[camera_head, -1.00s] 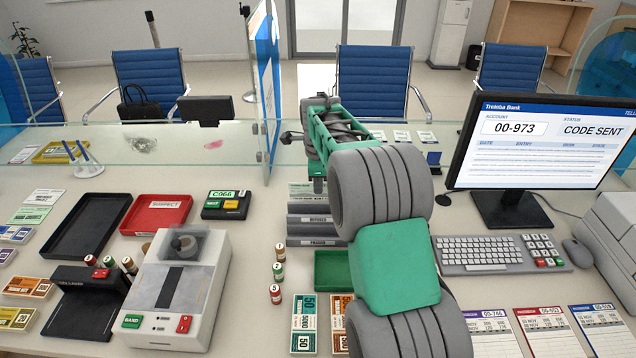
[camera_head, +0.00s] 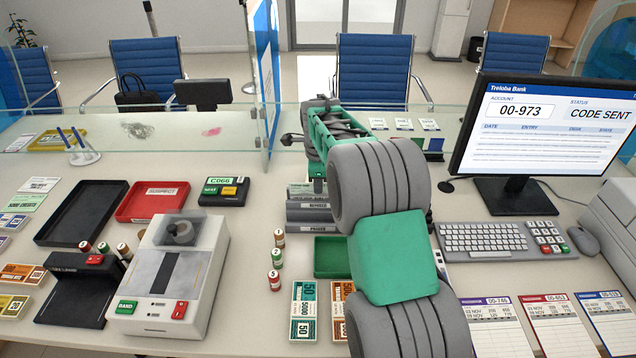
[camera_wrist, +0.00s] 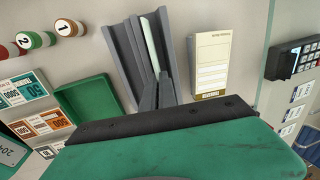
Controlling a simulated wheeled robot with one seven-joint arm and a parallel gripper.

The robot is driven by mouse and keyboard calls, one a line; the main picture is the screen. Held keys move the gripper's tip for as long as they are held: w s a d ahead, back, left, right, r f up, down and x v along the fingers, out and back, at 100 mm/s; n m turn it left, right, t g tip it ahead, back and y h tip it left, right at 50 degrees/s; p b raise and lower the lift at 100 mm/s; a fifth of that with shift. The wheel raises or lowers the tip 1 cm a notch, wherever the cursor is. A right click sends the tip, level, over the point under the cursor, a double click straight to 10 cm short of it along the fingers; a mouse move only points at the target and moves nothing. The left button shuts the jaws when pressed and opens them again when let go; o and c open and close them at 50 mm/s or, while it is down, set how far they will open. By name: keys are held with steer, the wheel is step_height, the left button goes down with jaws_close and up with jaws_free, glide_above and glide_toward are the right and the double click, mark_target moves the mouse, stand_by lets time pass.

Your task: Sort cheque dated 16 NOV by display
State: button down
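The display (camera_head: 545,125) at the right reads account 00-973 and status CODE SENT. A dark grey slotted rack (camera_head: 310,216) with labelled tiers stands at the centre; its labels are too small to read surely. In the wrist view the rack (camera_wrist: 122,55) has a pale thin strip (camera_wrist: 149,45), perhaps a cheque on edge, in a slot. My gripper (camera_wrist: 163,82) is at the rack, its dark fingers close together where the strip ends. Whether they grip it is unclear. In the head view my arm hides most of that spot. No 16 NOV date is legible.
A green tray (camera_head: 331,258) and banknote bundles (camera_head: 304,310) lie in front of the rack. A cream printed pad (camera_wrist: 211,65) lies beside it. A counting machine (camera_head: 175,280) and black and red trays (camera_head: 150,203) are left. A glass screen (camera_head: 210,125) crosses behind.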

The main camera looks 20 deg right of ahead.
steer(key=shift+f, duration=0.45)
steer(key=c, duration=1.6)
jaws_free()
steer(key=shift+r, duration=0.15)
steer(key=shift+r+p, duration=2.1)
steer(key=shift+r, duration=1.35)
